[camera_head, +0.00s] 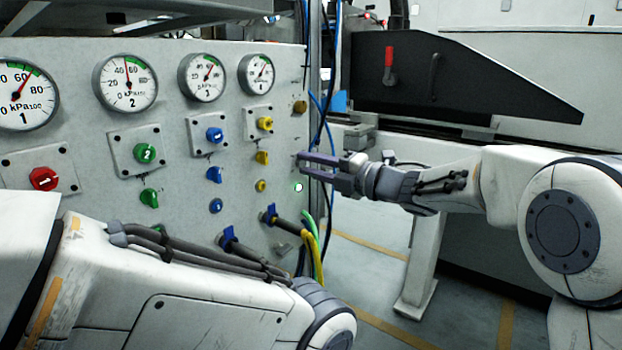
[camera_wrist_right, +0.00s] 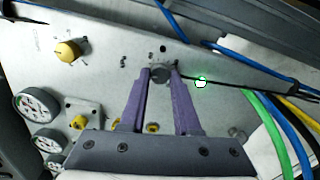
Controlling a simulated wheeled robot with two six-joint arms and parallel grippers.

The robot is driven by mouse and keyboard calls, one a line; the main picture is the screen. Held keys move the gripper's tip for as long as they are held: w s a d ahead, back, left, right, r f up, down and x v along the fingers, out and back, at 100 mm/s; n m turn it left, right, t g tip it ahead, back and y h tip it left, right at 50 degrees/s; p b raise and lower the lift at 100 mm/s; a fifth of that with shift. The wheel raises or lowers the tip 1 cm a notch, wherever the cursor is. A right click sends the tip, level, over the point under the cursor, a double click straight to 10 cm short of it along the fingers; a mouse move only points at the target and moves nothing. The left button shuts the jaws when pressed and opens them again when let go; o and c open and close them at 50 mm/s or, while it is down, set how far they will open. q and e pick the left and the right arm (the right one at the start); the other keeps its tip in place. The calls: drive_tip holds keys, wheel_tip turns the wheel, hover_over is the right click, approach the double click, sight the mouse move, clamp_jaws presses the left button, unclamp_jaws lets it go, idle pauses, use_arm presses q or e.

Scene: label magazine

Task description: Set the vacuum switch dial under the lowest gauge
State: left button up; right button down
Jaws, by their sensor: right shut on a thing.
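Four numbered gauges run along the grey panel (camera_head: 100,215): gauge 1 (camera_head: 26,95), gauge 2 (camera_head: 125,82), gauge 3 (camera_head: 202,78) and gauge 4 (camera_head: 257,74). Gauge 2's needle stands just before 60; gauges 3 and 4 are too small to read surely. Beneath them in order are the red dial (camera_head: 44,178), green dial (camera_head: 145,153), blue dial (camera_head: 215,134) and yellow dial (camera_head: 265,123). My right gripper (camera_head: 301,162) is at the panel's right edge. In the right wrist view, its purple fingers are shut on a dark round knob (camera_wrist_right: 159,74). My left gripper is out of view.
A green light (camera_head: 298,187) glows below the right fingers. A yellow-brown knob (camera_head: 300,107) sits above them. Plugs and hoses (camera_head: 312,235) hang at the panel's lower right, and blue cables (camera_head: 328,110) run behind the gripper. My left arm crosses the lower left.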

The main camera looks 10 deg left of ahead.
drive_tip(key=n+b, duration=0.2)
drive_tip(key=n, duration=0.1)
drive_tip(key=shift+f, duration=0.2)
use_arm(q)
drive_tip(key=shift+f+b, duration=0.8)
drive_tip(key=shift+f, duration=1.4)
use_arm(e)
drive_tip(key=shift+n, duration=0.7)
drive_tip(key=shift+r, duration=0.15)
drive_tip(key=c, duration=0.6)
unclamp_jaws()
use_arm(q)
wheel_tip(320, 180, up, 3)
drive_tip(key=p, duration=0.2)
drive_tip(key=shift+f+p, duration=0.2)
drive_tip(key=shift+p, duration=0.1)
use_arm(e)
drive_tip(key=v, duration=1)
drive_tip(key=shift+d, duration=0.25)
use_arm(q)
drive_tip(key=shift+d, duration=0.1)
use_arm(e)
drive_tip(key=shift+s+d, duration=0.1)
